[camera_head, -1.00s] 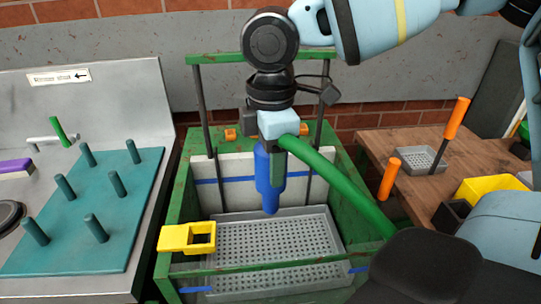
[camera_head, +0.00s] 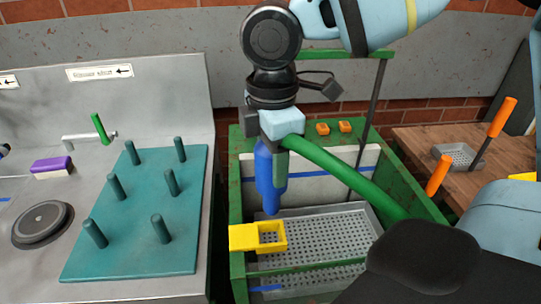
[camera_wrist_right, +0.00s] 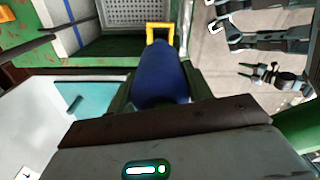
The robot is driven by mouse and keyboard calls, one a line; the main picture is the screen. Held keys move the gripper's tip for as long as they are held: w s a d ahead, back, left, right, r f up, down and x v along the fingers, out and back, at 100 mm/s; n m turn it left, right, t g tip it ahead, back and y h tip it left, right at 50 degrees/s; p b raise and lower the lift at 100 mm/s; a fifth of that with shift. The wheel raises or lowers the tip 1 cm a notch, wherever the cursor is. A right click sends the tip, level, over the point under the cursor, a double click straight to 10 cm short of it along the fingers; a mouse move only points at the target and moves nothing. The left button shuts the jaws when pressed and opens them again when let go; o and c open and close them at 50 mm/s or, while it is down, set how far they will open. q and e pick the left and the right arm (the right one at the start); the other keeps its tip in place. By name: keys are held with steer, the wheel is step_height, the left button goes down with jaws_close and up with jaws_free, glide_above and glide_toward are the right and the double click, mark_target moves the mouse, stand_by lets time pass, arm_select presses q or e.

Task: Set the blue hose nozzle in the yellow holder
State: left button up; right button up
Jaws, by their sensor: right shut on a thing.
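The blue hose nozzle (camera_head: 265,180) hangs upright, tip down, with a green hose (camera_head: 350,182) running from its top to the lower right. My right gripper (camera_head: 279,160) is shut on the nozzle; the wrist view shows the nozzle (camera_wrist_right: 160,82) between the two fingers. The yellow holder (camera_head: 243,237) is a block with a square opening on the left front rim of the green bin. In the head view the nozzle tip is above and just behind the holder's opening, apart from it. The holder (camera_wrist_right: 159,30) also shows beyond the nozzle in the wrist view.
The green bin (camera_head: 237,200) holds a grey perforated tray (camera_head: 330,225). At left, a teal peg board (camera_head: 125,245) with several upright pegs lies on a steel counter (camera_head: 40,265).

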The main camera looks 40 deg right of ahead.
steer(key=shift+w+a, duration=0.15)
steer(key=shift+a, duration=0.05)
arm_select(q)
steer(key=shift+w+a, duration=0.15)
steer(key=shift+a, duration=0.05)
steer(key=shift+f, duration=0.1)
arm_select(e)
steer(key=shift+f, duration=0.1)
steer(key=shift+f, duration=0.15)
step_height(320, 180, down, 3)
steer(key=b, duration=0.2)
steer(key=shift+b, duration=0.3)
steer(key=shift+f+b, duration=0.6)
steer(key=shift+f, duration=0.2)
arm_select(q)
steer(key=f, duration=0.3)
steer(key=shift+s+f, duration=0.3)
steer(key=shift+w, duration=0.1)
arm_select(e)
steer(key=shift+r, duration=0.1)
